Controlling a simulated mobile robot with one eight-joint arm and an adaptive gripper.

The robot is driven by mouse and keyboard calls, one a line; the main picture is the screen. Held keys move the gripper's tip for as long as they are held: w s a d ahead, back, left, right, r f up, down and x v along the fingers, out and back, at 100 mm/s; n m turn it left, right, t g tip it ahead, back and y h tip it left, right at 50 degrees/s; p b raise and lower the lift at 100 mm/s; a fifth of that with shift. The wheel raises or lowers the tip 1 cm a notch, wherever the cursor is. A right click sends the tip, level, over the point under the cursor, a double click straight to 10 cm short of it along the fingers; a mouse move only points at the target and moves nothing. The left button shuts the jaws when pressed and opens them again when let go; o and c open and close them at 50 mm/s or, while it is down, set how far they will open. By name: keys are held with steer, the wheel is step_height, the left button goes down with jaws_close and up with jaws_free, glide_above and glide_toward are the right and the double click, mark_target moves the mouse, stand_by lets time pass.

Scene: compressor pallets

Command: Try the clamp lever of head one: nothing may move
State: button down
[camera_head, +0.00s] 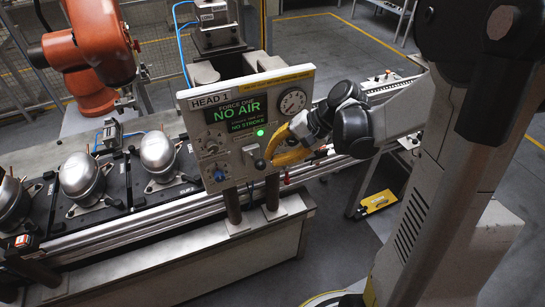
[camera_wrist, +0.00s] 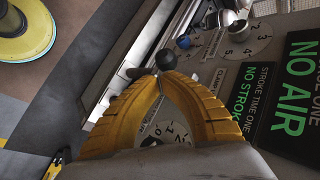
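The HEAD 1 panel (camera_head: 203,128) faces me, with a display reading NO AIR and NO STROKE and a green lamp lit. A black ball-ended lever (camera_head: 260,164) stands out from its lower right part; I take it for the clamp lever. My gripper (camera_head: 270,154) has yellow fingers and is right at this lever. In the wrist view, my gripper's fingertips (camera_wrist: 158,75) come together just beside the lever's black ball (camera_wrist: 166,60). The ball shows beyond the tips.
A gauge (camera_head: 293,101), knobs and a blue knob (camera_head: 219,175) are on the panel. Silver compressors (camera_head: 159,152) sit on pallets along the conveyor at left. A red-tipped lever (camera_head: 287,177) hangs under the panel. An orange robot arm (camera_head: 100,40) stands at back left.

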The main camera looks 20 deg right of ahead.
steer(key=shift+s+f+t+b, duration=0.2)
steer(key=shift+f+t+b, duration=0.25)
steer(key=shift+b, duration=0.25)
steer(key=f+n+t+b, duration=0.1)
steer(key=t+b, duration=0.1)
steer(key=b, duration=0.2)
steer(key=f+n+t+y+b, duration=0.1)
steer(key=f+t+b, duration=0.1)
steer(key=b, duration=0.2)
steer(key=s+f+n+t+b, duration=0.1)
steer(key=f+t+b, duration=0.1)
steer(key=b, duration=0.2)
steer(key=shift+t+y+b, duration=0.25)
steer(key=shift+y+b, duration=0.05)
steer(key=shift+b, duration=0.05)
steer(key=shift+w+f+b, duration=0.1)
steer(key=shift+f+b, duration=0.15)
steer(key=shift+b, duration=0.4)
steer(key=shift+r, duration=0.1)
steer(key=shift+r+p, duration=0.7)
steer(key=shift+r, duration=0.05)
steer(key=shift+w, duration=0.1)
